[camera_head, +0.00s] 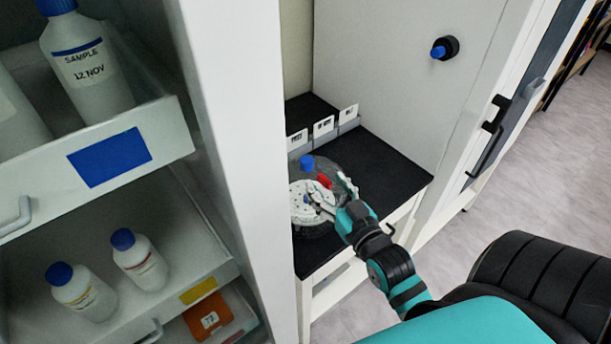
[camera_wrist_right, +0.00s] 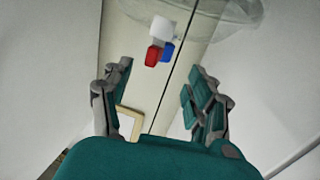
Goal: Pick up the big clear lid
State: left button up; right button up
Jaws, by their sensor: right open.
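The big clear lid (camera_head: 335,167) is a see-through round cover on the black-topped table; its outline is faint. A blue knob and a small red part show at it. In the right wrist view the clear lid (camera_wrist_right: 228,12) shows at the top, with a white block and red and blue parts in front of it. My right gripper (camera_head: 331,201) is over the near right side of the lid in the head view. Its fingers (camera_wrist_right: 158,96) are spread apart with nothing held between them; whether they touch the lid cannot be told. My left gripper is out of view.
A white perforated round plate (camera_head: 304,208) shows at the lid's near left. White labelled cards (camera_head: 323,127) stand behind it on the black table (camera_head: 395,172). A white cabinet post (camera_head: 240,150) and drawers with bottles (camera_head: 140,262) are at left. A white panel (camera_head: 400,70) rises behind.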

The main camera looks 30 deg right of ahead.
aim_at(310, 164)
jog(key=w, duration=0.2)
jog(key=shift+w+d, duration=0.15)
jog(key=shift+w, duration=0.15)
jog(key=shift+w+r+p, duration=0.1)
jog(key=shift+w+p, duration=0.25)
jog(key=shift+p, duration=0.1)
jog(key=w+p, duration=0.1)
jog(key=w, duration=0.2)
jog(key=shift+w+d+r, duration=0.1)
jog(key=shift+w, duration=0.25)
jog(key=shift+w+f, duration=0.2)
jog(key=shift+w, duration=0.2)
jog(key=shift+s, duration=0.1)
jog(key=shift+c, duration=1.2)
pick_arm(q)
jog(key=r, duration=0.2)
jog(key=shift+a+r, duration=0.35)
pick_arm(e)
grip_shut()
jog(key=shift+r, duration=0.15)
